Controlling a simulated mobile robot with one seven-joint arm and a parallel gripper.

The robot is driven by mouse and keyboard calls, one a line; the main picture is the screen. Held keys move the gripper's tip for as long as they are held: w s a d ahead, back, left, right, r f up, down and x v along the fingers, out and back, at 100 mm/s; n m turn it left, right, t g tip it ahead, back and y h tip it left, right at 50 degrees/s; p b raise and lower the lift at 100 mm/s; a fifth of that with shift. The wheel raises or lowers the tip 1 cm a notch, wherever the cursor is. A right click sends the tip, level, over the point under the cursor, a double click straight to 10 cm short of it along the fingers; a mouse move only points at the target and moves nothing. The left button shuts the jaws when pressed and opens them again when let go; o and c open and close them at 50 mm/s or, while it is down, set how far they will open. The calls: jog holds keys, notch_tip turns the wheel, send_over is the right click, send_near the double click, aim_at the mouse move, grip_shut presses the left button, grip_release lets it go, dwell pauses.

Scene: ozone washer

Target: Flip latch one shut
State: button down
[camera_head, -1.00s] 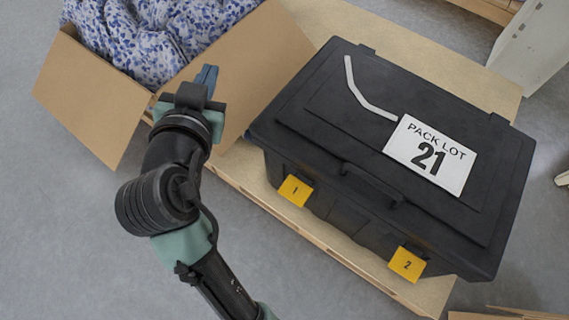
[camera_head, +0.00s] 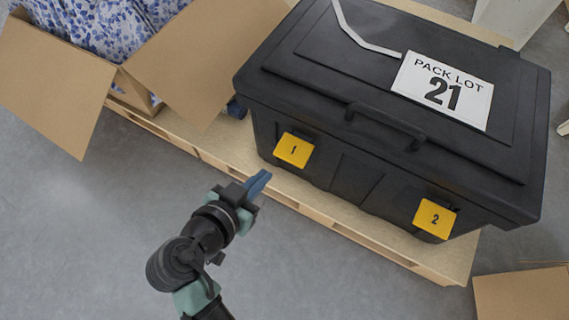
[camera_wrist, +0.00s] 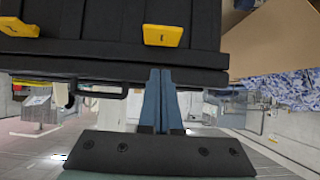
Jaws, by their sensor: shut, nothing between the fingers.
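A black lidded case (camera_head: 345,185) carries two yellow latches on its front. Latch one (camera_head: 294,150), marked 1, is on the left of the front; latch two (camera_head: 435,218) is on the right. Latch one also shows in the wrist view (camera_wrist: 162,35), above my blue fingertips in the picture. I cannot tell from these views exactly how far either latch is turned. My gripper (camera_head: 258,183) is shut and empty, in front of the case and a little left of and nearer than latch one. I see no contact with it.
The case stands on a wooden pallet (camera_head: 375,243) with a black handle (camera_head: 385,125) and a "PACK LOT 21" label (camera_head: 443,90) on it. An open cardboard box (camera_head: 205,62) with blue-patterned cloth is at the left.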

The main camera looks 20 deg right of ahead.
jog(key=b, duration=0.5)
send_over(289, 159)
jog(key=s+a, duration=0.2)
notch_tip(289, 159, down, 6)
notch_tip(289, 159, down, 2)
jog(key=shift+w+f+b, duration=0.1)
jog(key=shift+f+b, duration=0.05)
jog(key=shift+b, duration=0.55)
jog(key=shift+f+b, duration=0.3)
jog(key=shift+f, duration=0.2)
jog(key=shift+f+b, duration=0.35)
jog(key=shift+b, duration=0.5)
jog(key=shift+a+f+t+h+b, duration=0.1)
jog(key=shift+t+h+b, duration=0.2)
jog(key=shift+h, duration=0.1)
notch_tip(289, 159, down, 9)
jog(key=w+d+t+h+b, duration=0.1)
jog(key=d+b, duration=0.1)
jog(key=b, duration=0.9)
jog(key=shift+w+h+b, duration=0.25)
jog(key=shift+h+b, duration=0.05)
jog(key=shift+b, duration=0.05)
